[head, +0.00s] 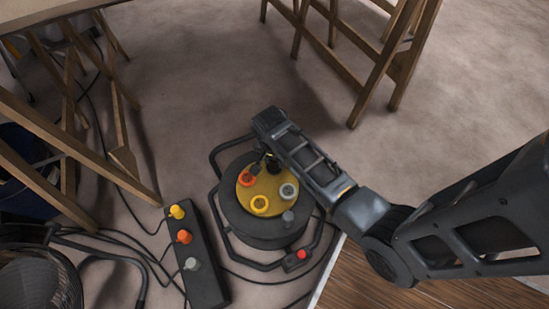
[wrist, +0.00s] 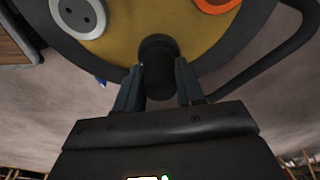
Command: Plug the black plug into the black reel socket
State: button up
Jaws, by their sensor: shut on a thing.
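The cable reel (head: 268,228) lies on the floor with its round yellow face up. An orange socket (head: 247,176), a grey socket (head: 288,191) and a yellow socket (head: 260,206) ring the face. My gripper (wrist: 160,88) is shut on the black plug (wrist: 159,55), a dark cylinder between its fingers. In the wrist view the plug's far end overlaps the yellow face, between the grey socket (wrist: 78,15) and the orange socket (wrist: 215,3). The black socket is not clearly seen apart from the plug, so I cannot tell whether the plug is seated.
A black power strip (head: 203,262) with yellow, orange and grey plugs lies left of the reel. Loose cables cross the floor there. The reel's tubular frame (head: 216,160) surrounds it. Wooden trestles (head: 340,60) stand behind and at left. A fan (head: 38,280) is front left.

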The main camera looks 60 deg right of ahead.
jog(key=shift+f, duration=0.4)
jog(key=o, duration=1.1)
jog(key=r+p, duration=0.1)
jog(key=r, duration=0.1)
jog(key=r+p, duration=0.1)
jog(key=r, duration=0.2)
jog(key=a+r+p, duration=0.1)
jog(key=r, duration=0.1)
jog(key=shift+s+r+p, duration=0.1)
jog(key=shift+r+p, duration=0.2)
jog(key=shift+r, duration=0.1)
